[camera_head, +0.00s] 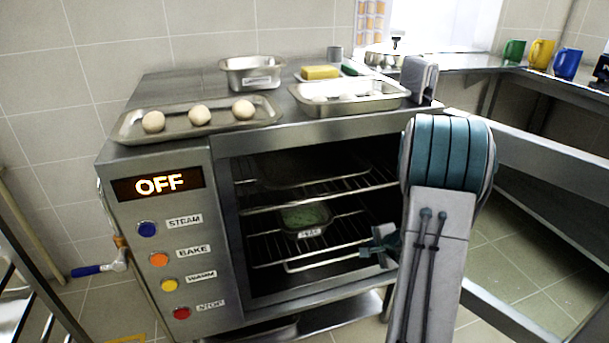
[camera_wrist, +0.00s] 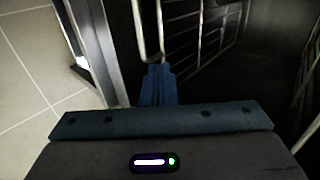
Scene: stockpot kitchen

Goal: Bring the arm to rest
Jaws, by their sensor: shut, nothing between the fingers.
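My gripper (camera_head: 376,250) is shut and empty at the right side of the open oven front (camera_head: 228,222), just before the rack edges. In the wrist view my gripper (camera_wrist: 158,72) points at the wire rack (camera_wrist: 180,30); I cannot tell whether its tips touch the rack. My arm reaches down from the right in the head view and covers part of the oven opening. A small metal tin (camera_head: 305,218) with green contents and a label sits on the lower rack inside the oven.
The oven display (camera_head: 160,184) reads OFF above several coloured buttons. On top stand a tray with three dough balls (camera_head: 180,122), a metal tin (camera_head: 250,74) and a shallow tray (camera_head: 350,104). A counter with mugs (camera_head: 540,54) lies at the right. Tiled floor (camera_head: 545,285) shows at the right.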

